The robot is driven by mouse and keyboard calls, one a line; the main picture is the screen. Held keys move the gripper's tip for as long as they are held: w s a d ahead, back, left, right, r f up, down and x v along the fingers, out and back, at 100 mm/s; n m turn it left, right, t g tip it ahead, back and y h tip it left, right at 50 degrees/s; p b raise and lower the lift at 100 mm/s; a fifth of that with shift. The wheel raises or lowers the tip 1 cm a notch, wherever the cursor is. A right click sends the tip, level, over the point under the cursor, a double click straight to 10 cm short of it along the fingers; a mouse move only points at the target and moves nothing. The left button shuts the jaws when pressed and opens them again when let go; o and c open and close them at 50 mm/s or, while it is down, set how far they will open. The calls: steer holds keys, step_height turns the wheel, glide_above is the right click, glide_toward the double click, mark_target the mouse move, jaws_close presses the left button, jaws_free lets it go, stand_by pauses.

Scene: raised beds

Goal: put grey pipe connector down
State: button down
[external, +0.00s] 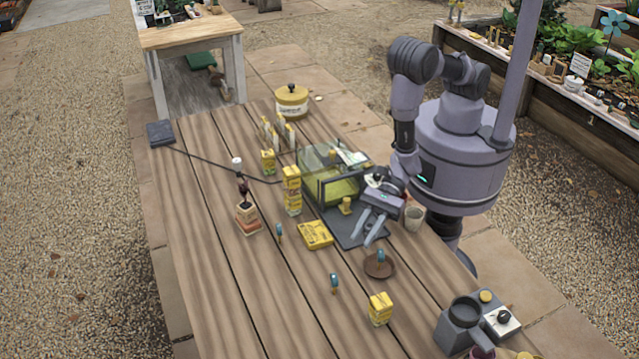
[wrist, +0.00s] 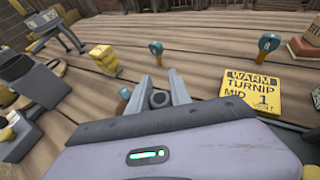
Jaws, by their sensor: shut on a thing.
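My gripper (external: 363,238) hangs over the front part of the wooden table, near the front edge of a dark tray. In the wrist view my gripper (wrist: 167,78) has its two fingers shut on the grey pipe connector (wrist: 160,99), a small dark grey ring between them. In the external view I cannot make out the connector at the fingers. Whether it touches anything below is not clear.
A brown saucer (external: 380,267) with a blue-topped piece lies just in front of the fingers. The table's left side (external: 200,270) is clear.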

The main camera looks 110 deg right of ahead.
steer(key=w+a+r+n+g+y+b, duration=0.1)
steer(key=w+a, duration=0.1)
steer(key=w, duration=0.4)
steer(key=w+a+r+n+g+y+b, duration=0.1)
steer(key=w+a+n, duration=0.15)
steer(key=w, duration=0.35)
step_height(320, 180, up, 3)
steer(key=b, duration=0.1)
glide_above(288, 289)
steer(key=shift+m, duration=0.55)
step_height(288, 289, down, 9)
steer(key=b, duration=0.3)
steer(key=shift+f+b, duration=0.2)
steer(key=shift+b, duration=0.25)
steer(key=c, duration=1.2)
jaws_free()
